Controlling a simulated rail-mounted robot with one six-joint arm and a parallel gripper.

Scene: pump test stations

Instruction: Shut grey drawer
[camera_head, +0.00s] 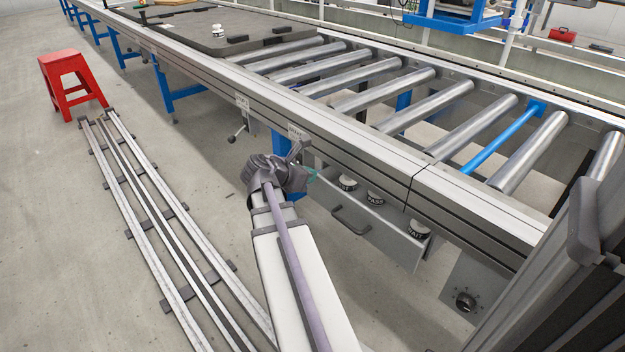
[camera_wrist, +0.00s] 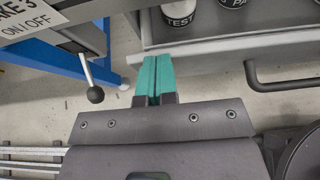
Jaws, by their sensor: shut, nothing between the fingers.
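The grey drawer (camera_head: 382,236) sits under the roller conveyor and stands open, with its handle (camera_head: 351,219) on the front panel. Several labelled white and black containers lie in it, such as one marked WAIT (camera_head: 418,230). My gripper (camera_head: 311,175) is at the drawer's left end in the head view. In the wrist view the shut teal fingertips (camera_wrist: 155,75) are at the drawer front's edge (camera_wrist: 230,43), left of the handle (camera_wrist: 285,84). I cannot tell whether they touch it. A container marked TEST (camera_wrist: 180,12) stands just behind the edge.
A lever with a black knob (camera_wrist: 96,95) hangs left of the fingers in the wrist view. The conveyor rail (camera_head: 330,140) runs above the drawer. A grey box with a knob (camera_head: 466,300) is right of it. A red stool (camera_head: 72,82) stands far left.

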